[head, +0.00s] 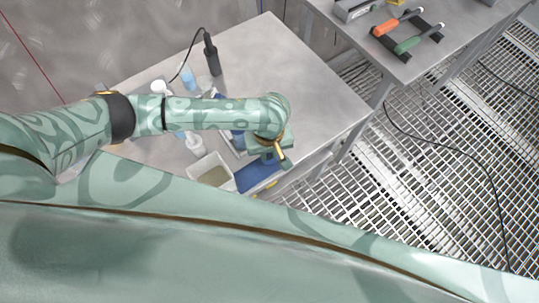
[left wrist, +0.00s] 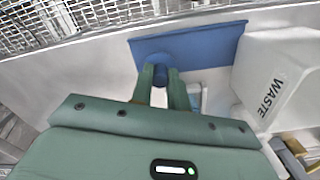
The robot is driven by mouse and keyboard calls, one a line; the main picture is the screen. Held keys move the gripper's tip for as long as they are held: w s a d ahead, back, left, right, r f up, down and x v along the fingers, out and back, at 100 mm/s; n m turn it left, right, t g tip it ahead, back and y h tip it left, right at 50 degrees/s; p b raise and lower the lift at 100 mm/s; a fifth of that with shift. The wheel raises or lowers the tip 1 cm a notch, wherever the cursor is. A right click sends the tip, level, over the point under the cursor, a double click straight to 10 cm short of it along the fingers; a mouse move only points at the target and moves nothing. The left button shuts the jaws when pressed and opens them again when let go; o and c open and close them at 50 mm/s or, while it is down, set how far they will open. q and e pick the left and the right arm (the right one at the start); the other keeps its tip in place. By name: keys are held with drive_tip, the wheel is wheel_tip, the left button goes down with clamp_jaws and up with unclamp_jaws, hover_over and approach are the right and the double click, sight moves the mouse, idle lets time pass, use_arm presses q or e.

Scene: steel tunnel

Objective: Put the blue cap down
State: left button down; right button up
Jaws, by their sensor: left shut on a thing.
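In the head view the cap is hidden by the gripper and arm. My right gripper is not in view.
The table's right part (head: 320,95) is clear. A second table holds tools (head: 407,45).

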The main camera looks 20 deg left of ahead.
use_arm(q)
drive_tip(key=shift+f, duration=0.9)
drive_tip(key=shift+r, duration=0.15)
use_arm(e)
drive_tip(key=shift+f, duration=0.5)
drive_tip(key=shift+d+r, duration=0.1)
use_arm(q)
drive_tip(key=c, duration=1.4)
unclamp_jaws()
drive_tip(key=shift+o, duration=0.2)
